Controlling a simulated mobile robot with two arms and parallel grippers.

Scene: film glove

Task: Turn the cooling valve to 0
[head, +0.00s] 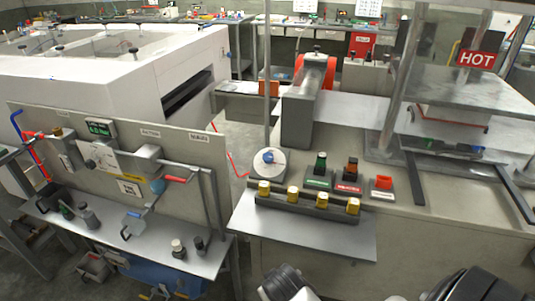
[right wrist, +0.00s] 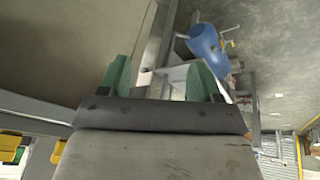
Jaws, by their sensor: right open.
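A round white dial with a small blue knob (head: 268,157) sits on the bench at the centre of the head view, behind a row of yellow-capped pieces. It looks like the cooling valve, but I cannot read its scale or setting. My right gripper (right wrist: 159,78) shows in the right wrist view with two green fingers apart and nothing between them. The dial does not show clearly in that view. In the head view, dark parts of my arms show at the bottom edge, but no gripper fingers. My left gripper is not visible.
Green, black-orange and red controls (head: 350,173) stand right of the dial. A hot press with a red HOT sign (head: 476,59) is at the right. A panel with pipes and handles (head: 120,160) stands left. A blue container (right wrist: 206,42) shows in the right wrist view.

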